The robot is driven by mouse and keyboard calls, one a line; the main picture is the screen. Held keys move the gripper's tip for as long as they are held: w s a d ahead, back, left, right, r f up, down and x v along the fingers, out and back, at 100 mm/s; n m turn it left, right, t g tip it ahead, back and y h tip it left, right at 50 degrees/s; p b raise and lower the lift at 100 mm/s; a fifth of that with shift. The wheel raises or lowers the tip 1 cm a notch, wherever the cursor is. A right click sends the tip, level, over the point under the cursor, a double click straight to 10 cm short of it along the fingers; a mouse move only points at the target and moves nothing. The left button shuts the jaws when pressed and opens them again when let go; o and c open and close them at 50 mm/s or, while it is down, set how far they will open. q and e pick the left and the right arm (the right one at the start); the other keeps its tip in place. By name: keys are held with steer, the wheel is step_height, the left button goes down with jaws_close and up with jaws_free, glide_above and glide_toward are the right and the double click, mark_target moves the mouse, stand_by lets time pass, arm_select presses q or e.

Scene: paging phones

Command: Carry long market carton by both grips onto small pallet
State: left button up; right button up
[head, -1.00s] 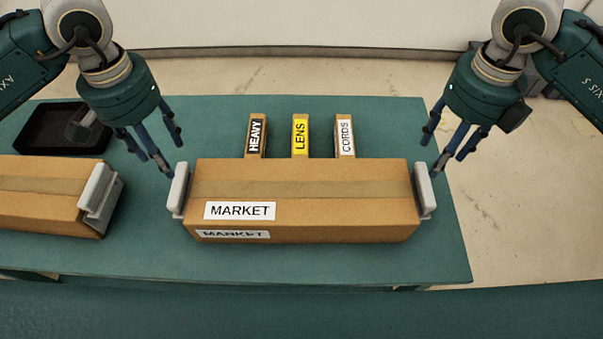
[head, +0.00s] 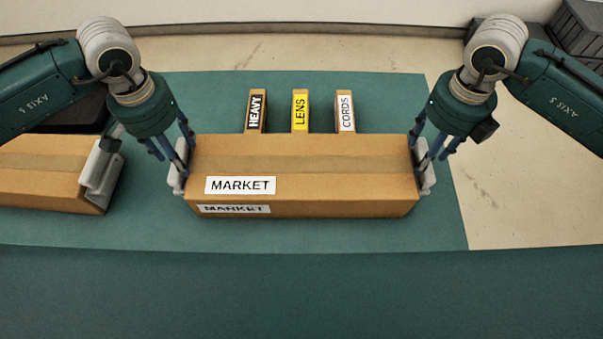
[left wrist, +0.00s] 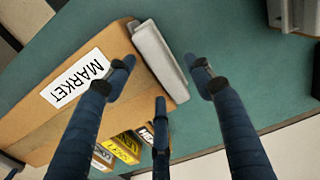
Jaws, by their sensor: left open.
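The long brown MARKET carton (head: 300,152) lies on the green table, with a pale grip at each end. My left gripper (head: 170,160) is open at the left grip (head: 178,182), its fingers spread on both sides of it. In the left wrist view the left grip (left wrist: 160,62) lies between the open fingers (left wrist: 160,78). My right gripper (head: 432,158) is at the right grip (head: 427,182), with fingers apart and partly hiding it; contact cannot be told. I see no pallet in these views.
Small boxes labelled HEAVY (head: 255,112), LENS (head: 300,112) and CORDS (head: 345,112) stand just behind the carton. Another brown carton (head: 45,175) with a pale grip lies at left. Dark crates (head: 575,30) show at the far right on the floor.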

arm_select(q)
steer(key=shift+f, duration=0.95)
arm_select(e)
steer(key=shift+w+f, duration=0.1)
steer(key=shift+f, duration=0.8)
arm_select(q)
jaws_close()
arm_select(e)
jaws_close()
arm_select(q)
steer(key=shift+w+r, duration=0.1)
steer(key=shift+r, duration=0.05)
arm_select(e)
steer(key=shift+r, duration=0.1)
